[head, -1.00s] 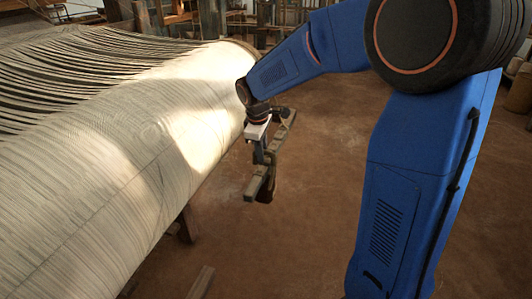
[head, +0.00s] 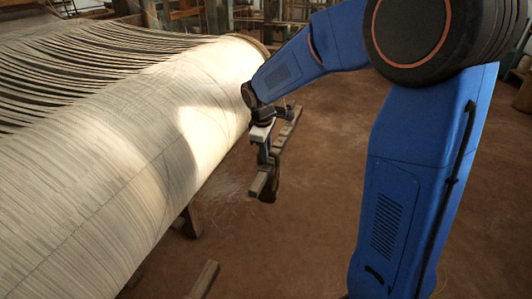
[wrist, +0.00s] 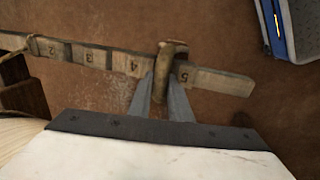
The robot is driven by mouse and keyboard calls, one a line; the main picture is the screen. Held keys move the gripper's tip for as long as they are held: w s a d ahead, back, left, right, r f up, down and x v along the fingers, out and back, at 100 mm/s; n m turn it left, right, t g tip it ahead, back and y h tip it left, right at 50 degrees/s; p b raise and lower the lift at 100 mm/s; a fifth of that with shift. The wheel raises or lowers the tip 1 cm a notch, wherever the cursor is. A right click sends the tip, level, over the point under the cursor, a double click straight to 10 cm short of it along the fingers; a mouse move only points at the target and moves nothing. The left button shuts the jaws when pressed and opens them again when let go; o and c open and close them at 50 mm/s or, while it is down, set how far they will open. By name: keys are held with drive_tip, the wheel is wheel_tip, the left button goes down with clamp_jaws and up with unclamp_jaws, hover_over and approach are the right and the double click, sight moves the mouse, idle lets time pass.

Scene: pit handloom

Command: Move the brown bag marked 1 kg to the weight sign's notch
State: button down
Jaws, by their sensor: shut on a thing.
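A wooden beam (wrist: 92,56) marked with numbers 2 to 5 crosses the wrist view. It also shows in the head view (head: 287,130), beside the large warp roll. A brown loop or strap (wrist: 172,48), seemingly the top of the brown bag, sits over the beam between the 4 and the 5. My gripper (wrist: 160,90) is shut on this brown piece, just below the beam in the wrist view. In the head view the dark brown bag (head: 270,190) hangs under my gripper (head: 267,157) near the beam's near end. No 1 kg mark and no weight sign can be made out.
The pale warp roll (head: 120,170) fills the left side, close to the beam. A dark wooden piece (wrist: 22,95) with cord is at the beam's left in the wrist view. A timber end (head: 205,280) stands low in front. The brown floor to the right is open.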

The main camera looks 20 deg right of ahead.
drive_tip(key=shift+f, duration=0.2)
idle(0.6)
drive_tip(key=c, duration=1.6)
unclamp_jaws()
drive_tip(key=shift+o, duration=0.2)
drive_tip(key=shift+s+f, duration=0.1)
wheel_tip(320, 180, up, 16)
drive_tip(key=s+a, duration=0.2)
drive_tip(key=s+d+m+t, duration=0.1)
drive_tip(key=s+d+m, duration=0.2)
drive_tip(key=s, duration=0.6)
drive_tip(key=s+d+m, duration=0.2)
drive_tip(key=s+d, duration=0.2)
drive_tip(key=s, duration=0.4)
drive_tip(key=s+d+f+m+t, duration=0.1)
drive_tip(key=s+f+m, duration=0.2)
drive_tip(key=s, duration=0.4)
drive_tip(key=s+d+f+m+t+y, duration=0.1)
drive_tip(key=s+f+m, duration=0.1)
drive_tip(key=s+f, duration=0.2)
drive_tip(key=s, duration=0.3)
drive_tip(key=shift+s+m, duration=0.15)
drive_tip(key=shift+m, duration=0.25)
